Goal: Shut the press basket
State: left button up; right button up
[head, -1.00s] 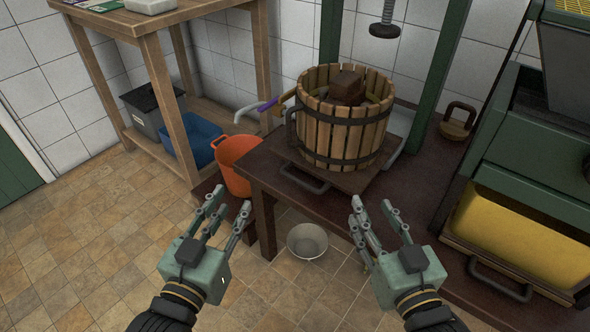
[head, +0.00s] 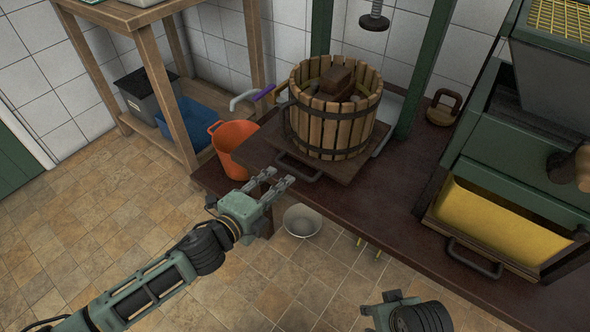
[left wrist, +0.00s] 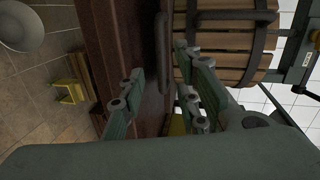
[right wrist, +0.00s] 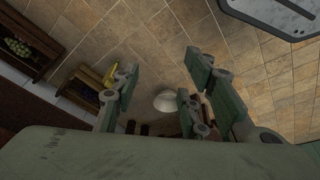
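The press basket (head: 318,132), a round tub of upright wooden slats with dark metal hoops, stands on the press bed on the dark red bench. A brown block (head: 337,82) sits inside its top. A dark bracket (head: 286,120) sticks out at its left side; I cannot make out whether the hoops are fastened. My left gripper (head: 279,177) is open and empty at the bench's front edge, below and left of the basket. In the left wrist view the basket (left wrist: 222,45) shows beyond the fingers. My right gripper (right wrist: 158,70) is open and empty, away from the basket.
A dark handle (head: 299,168) sticks out from the press bed, near my left fingers. The press screw (head: 374,20) hangs above the basket. A green machine with a yellow bin (head: 500,228) stands right. A pale bowl (head: 302,221) is below.

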aim_at(295, 170)
pick_arm(q)
jog(key=shift+m+h, duration=0.3)
jog(key=shift+m, duration=0.3)
jog(key=b+x, duration=0.1)
jog(key=x, duration=0.6)
jog(key=shift+d, duration=0.1)
jog(key=shift+w+d+f, duration=0.15)
jog(key=shift+w+d, duration=0.2)
pick_arm(e)
jog(key=v, duration=0.5)
jog(key=shift+w, duration=0.25)
pick_arm(q)
grip_shut()
